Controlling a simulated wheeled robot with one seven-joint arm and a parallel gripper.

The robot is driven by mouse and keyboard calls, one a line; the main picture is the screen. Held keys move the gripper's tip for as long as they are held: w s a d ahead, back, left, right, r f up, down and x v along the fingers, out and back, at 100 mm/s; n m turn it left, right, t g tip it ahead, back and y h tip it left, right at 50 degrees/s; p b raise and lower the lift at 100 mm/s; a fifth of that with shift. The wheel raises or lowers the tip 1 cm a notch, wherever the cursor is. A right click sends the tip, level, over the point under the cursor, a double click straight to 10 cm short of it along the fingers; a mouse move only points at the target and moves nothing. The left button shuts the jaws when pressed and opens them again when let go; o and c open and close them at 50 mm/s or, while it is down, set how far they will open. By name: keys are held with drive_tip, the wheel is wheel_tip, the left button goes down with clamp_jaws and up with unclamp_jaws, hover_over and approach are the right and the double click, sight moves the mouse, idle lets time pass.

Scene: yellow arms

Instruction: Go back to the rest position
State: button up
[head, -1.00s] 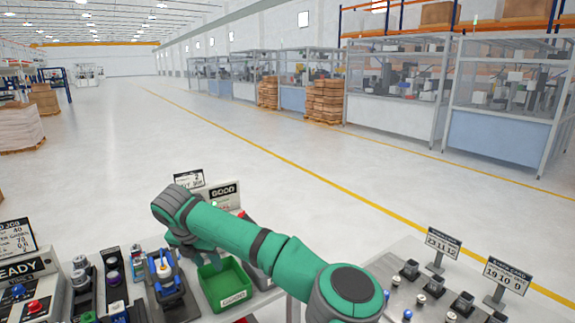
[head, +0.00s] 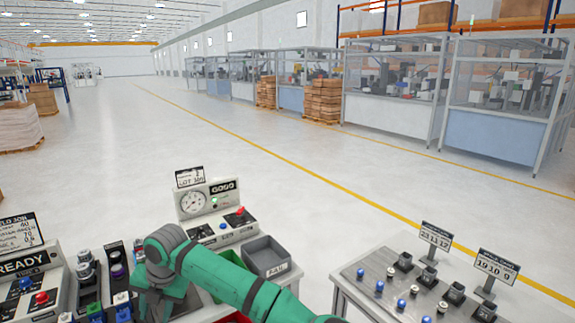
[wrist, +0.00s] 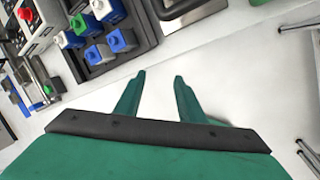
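My gripper (wrist: 157,95) shows in the wrist view with its two green fingers apart and nothing between them. Behind the fingertips is a pale surface. In the head view my green arm reaches from the bottom edge up and left over the left bench, and its bent grey-and-green joint stands in front of part of the bench. The fingers are hidden in the head view.
The left bench holds a gauge box marked GOOD (head: 210,203), a grey bin (head: 267,255), a partly covered green bin (head: 229,262) and a READY box (head: 28,283). The right bench (head: 352,272) carries small parts and two signs. A floor gap separates the benches.

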drive_tip(key=s+a+n+g+y, duration=0.1)
drive_tip(key=s+a+g+y, duration=0.2)
drive_tip(key=s+a, duration=0.4)
drive_tip(key=s+a+n+g+y, duration=0.1)
drive_tip(key=s+a+g+y, duration=0.25)
drive_tip(key=s, duration=0.55)
drive_tip(key=s+r+m+g+y, duration=0.2)
drive_tip(key=s+r+y, duration=0.8)
drive_tip(key=d+f+m+t+h, duration=0.3)
drive_tip(key=d+m+t, duration=0.5)
drive_tip(key=m+t, duration=0.2)
drive_tip(key=d+f+m+t+h, duration=0.3)
drive_tip(key=d+m+t, duration=0.5)
drive_tip(key=m+t, duration=0.25)
drive_tip(key=d+f+m+t+h, duration=0.3)
drive_tip(key=d+m+t+h, duration=0.1)
drive_tip(key=d+m+t, duration=0.5)
drive_tip(key=s+d+f+m+g+h, duration=0.3)
drive_tip(key=s+d+f+h, duration=0.2)
drive_tip(key=s+d+f, duration=0.2)
drive_tip(key=s+d+f+m+g+h, duration=0.3)
drive_tip(key=s+d+f+h, duration=0.2)
drive_tip(key=s+d, duration=0.6)
wheel_tip(320, 180, down, 3)
drive_tip(key=shift+d+r+m, duration=0.2)
drive_tip(key=shift+d+m, duration=0.15)
drive_tip(key=shift+d, duration=0.6)
